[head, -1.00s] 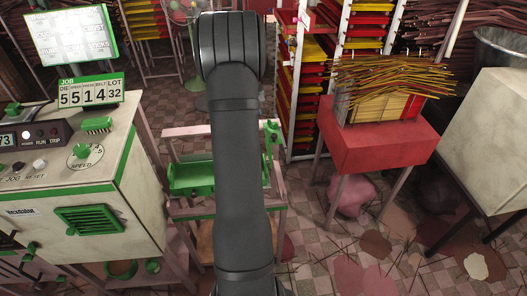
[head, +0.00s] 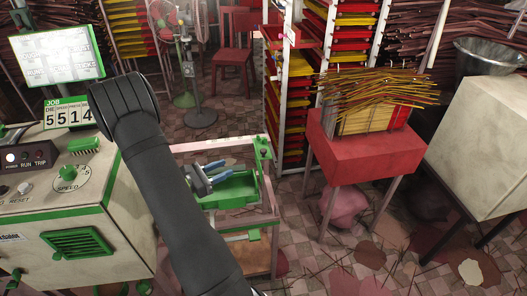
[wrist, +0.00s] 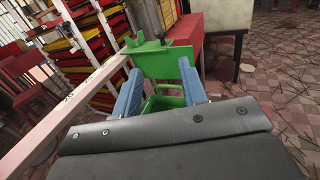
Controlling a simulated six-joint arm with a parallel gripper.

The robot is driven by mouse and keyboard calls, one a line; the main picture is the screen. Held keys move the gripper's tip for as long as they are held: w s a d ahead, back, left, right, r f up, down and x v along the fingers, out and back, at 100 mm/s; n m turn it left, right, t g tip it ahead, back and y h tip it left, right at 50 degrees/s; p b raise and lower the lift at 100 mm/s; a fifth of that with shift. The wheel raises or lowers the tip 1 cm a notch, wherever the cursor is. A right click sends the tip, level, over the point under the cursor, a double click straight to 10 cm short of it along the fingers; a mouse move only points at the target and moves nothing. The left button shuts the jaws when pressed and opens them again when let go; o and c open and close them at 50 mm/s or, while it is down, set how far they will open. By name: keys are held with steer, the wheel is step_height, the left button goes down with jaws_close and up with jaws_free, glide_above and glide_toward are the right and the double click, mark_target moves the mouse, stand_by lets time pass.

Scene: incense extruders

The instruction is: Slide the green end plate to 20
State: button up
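The green end plate (wrist: 168,62) stands upright beyond my fingertips in the wrist view, with a green clamp block on the pale rail (wrist: 90,92) at its left. In the head view, the plate's green clamp (head: 262,147) is at the rail's right end. My gripper (head: 224,170) is over the green tray (head: 236,192), left of the plate. In the wrist view, my gripper (wrist: 160,78) has its two blue fingers spread apart, with green tray parts visible between them and nothing held. The rail marks are too small to read.
A beige machine (head: 75,225) with a green vent stands at the left. A red stool (head: 355,150) carrying bundled incense sticks is right of the rail frame. A metal-legged beige cabinet (head: 485,130) is farther right. Racks of sticks stand behind.

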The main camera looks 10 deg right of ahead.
mark_target(263, 150)
steer(key=x, duration=1.6)
steer(key=shift+d, duration=0.3)
jaws_close()
